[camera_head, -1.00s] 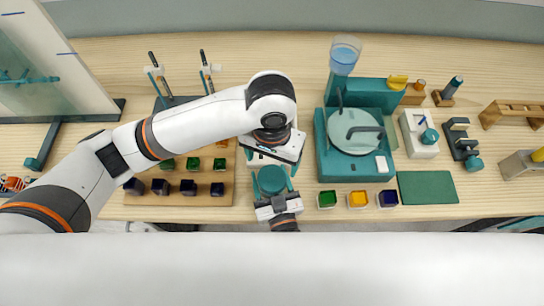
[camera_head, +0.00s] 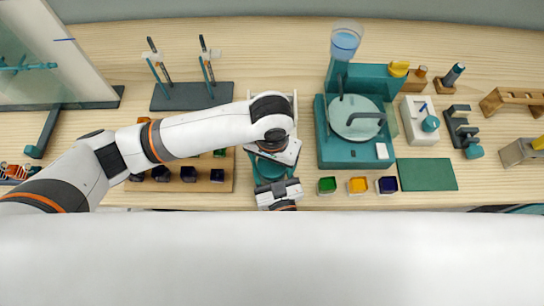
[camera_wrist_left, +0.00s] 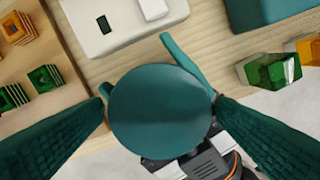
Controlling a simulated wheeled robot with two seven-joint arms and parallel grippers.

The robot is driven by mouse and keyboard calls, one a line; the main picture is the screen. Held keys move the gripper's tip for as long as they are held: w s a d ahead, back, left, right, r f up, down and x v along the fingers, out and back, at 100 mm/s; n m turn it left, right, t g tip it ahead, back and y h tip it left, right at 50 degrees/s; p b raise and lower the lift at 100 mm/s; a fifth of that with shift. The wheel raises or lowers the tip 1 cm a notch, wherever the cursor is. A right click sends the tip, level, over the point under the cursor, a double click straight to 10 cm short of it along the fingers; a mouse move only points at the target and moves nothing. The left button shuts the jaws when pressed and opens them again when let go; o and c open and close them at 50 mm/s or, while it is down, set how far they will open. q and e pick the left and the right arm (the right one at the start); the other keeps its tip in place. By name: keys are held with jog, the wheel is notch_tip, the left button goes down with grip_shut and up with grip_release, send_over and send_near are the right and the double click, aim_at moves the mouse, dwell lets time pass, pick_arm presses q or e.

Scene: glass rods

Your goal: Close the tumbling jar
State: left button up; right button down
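The tumbling jar's round teal lid (camera_wrist_left: 158,112) fills the middle of the left wrist view, seen from above. The fingers of my left gripper (camera_wrist_left: 159,102) lie at its two opposite edges, apparently touching. In the head view my left gripper (camera_head: 277,152) is above the lid (camera_head: 268,170) and covers part of it. My right gripper (camera_head: 278,192) comes from the near side, with its fingers on both sides of the jar beneath the lid; it also shows in the left wrist view (camera_wrist_left: 134,62). The jar body is hidden, so I cannot see whether the lid is seated.
A white device (camera_head: 250,98) stands behind the grippers. To the right are a teal machine (camera_head: 330,155), coloured cups (camera_head: 358,186) and a green mat (camera_head: 427,175). A wooden board (camera_head: 205,199) with dark and green blocks is on the left. The table's front edge is close.

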pick_arm(q)
jog(key=c, duration=1)
jog(key=m, duration=0.3)
jog(key=o, duration=1.1)
jog(key=shift+r, duration=2.25)
jog(key=shift+c, duration=0.3)
